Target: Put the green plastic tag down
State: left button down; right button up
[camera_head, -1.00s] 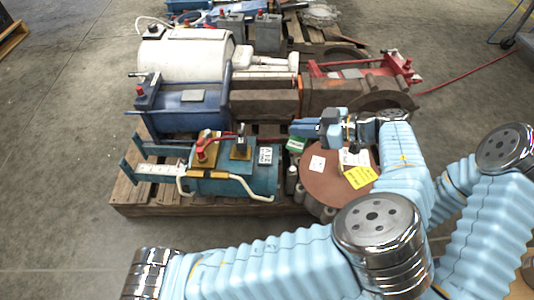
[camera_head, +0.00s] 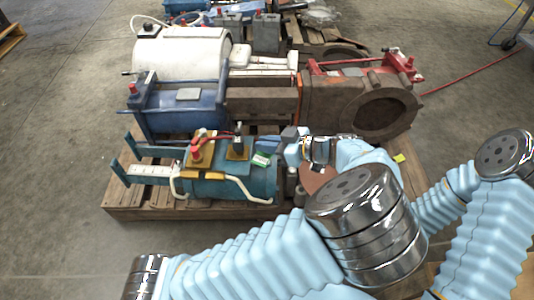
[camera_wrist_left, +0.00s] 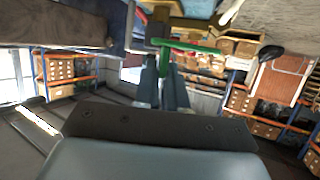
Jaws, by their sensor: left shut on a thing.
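The green plastic tag (camera_head: 261,159), with a pale patch on it, is at the fingertips of my left gripper (camera_head: 277,146). The gripper is shut on it, over the right end of the teal machine (camera_head: 230,187). I cannot tell whether the tag touches the machine. In the left wrist view, the green tag (camera_wrist_left: 186,47) shows as a thin green strip just beyond the fingers of my left gripper (camera_wrist_left: 163,80). My right gripper is not in view.
The teal machine lies on a wooden pallet (camera_head: 150,213), with red and black terminals on top. A reddish-brown disc (camera_head: 316,178) is partly hidden by my arm. Blue (camera_head: 180,108) and brown (camera_head: 355,105) machines stand behind. Open concrete floor lies left.

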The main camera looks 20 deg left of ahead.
pick_arm(q)
jog(key=shift+w+a+f, duration=0.2)
jog(key=shift+w+f, duration=0.65)
jog(key=shift+f, duration=0.25)
jog(key=shift+w+a+f+b, duration=0.1)
jog(key=shift+f+b, duration=0.15)
jog(key=shift+f, duration=0.35)
jog(key=shift+w+d+f+b, duration=0.1)
jog(key=shift+f+b, duration=0.1)
jog(key=shift+f, duration=0.4)
jog(key=shift+w+a+f+b, duration=0.1)
jog(key=shift+f+b, duration=0.15)
jog(key=shift+f, duration=0.35)
jog(key=shift+f, duration=0.15)
jog(key=c, duration=1.7)
grip_release()
jog(key=shift+f, duration=0.1)
jog(key=o, duration=0.5)
